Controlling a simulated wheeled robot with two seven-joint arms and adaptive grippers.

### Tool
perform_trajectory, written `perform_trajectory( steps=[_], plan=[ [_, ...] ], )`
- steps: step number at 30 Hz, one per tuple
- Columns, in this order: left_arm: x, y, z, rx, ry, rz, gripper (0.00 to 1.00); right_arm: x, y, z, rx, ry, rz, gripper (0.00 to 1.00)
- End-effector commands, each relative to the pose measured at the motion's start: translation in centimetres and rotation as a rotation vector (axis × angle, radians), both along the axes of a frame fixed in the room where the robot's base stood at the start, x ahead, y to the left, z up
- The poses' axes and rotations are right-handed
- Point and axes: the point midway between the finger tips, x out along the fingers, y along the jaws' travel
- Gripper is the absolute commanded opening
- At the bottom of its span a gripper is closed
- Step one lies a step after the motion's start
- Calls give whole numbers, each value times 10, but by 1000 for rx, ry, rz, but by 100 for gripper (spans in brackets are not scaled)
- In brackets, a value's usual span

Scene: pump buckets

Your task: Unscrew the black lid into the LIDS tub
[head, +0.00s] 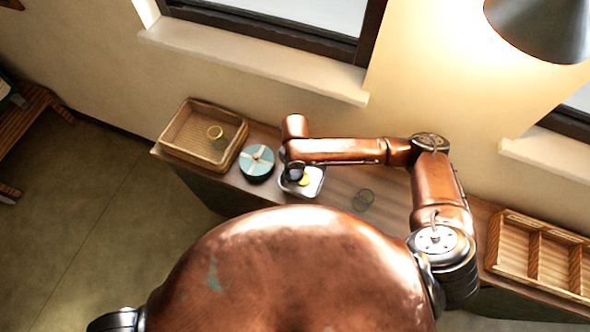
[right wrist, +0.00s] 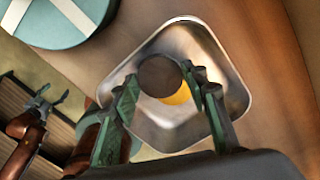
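The black lid (right wrist: 160,75) is a dark disc between the fingertips of my right gripper (right wrist: 163,80), which appears shut on its sides. In the head view the right gripper (head: 293,174) is over the square metal tub (head: 317,188), and the black lid is held above it. A yellow lid (right wrist: 180,94) lies in the tub, partly hidden by the black lid. My left gripper (right wrist: 45,98) shows small at the lower left of the right wrist view, open and empty. No tub lettering is readable.
A round teal box with a pale cross ribbon (head: 256,163) stands left of the tub. A compartmented wooden tray (head: 533,243) sits at the right. The counter around the jar is clear.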

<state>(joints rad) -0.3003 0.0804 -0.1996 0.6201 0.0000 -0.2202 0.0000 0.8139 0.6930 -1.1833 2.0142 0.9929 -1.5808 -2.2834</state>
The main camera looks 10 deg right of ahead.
Motion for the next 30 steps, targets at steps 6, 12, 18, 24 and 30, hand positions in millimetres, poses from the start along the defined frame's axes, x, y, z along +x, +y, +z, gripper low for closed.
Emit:
perform_trajectory(
  steps=[6, 12, 18, 24, 30],
  plan=[
    [0, 0, 0, 0, 0, 0, 65, 0, 0, 0, 0, 0, 0, 56],
    [0, 0, 0, 0, 0, 0, 65, 0, 0, 0, 1, -1, 0, 56],
    [0, 0, 3, 0, 0, -1, 65, 0, 1, 13, 2, -2, 1, 56],
    [0, 0, -2, -1, 0, -1, 65, 2, 0, 52, 1, -6, 2, 56],
    [0, 0, -5, -1, 1, -1, 65, 1, 0, 95, 0, -4, 1, 56]
  ],
)
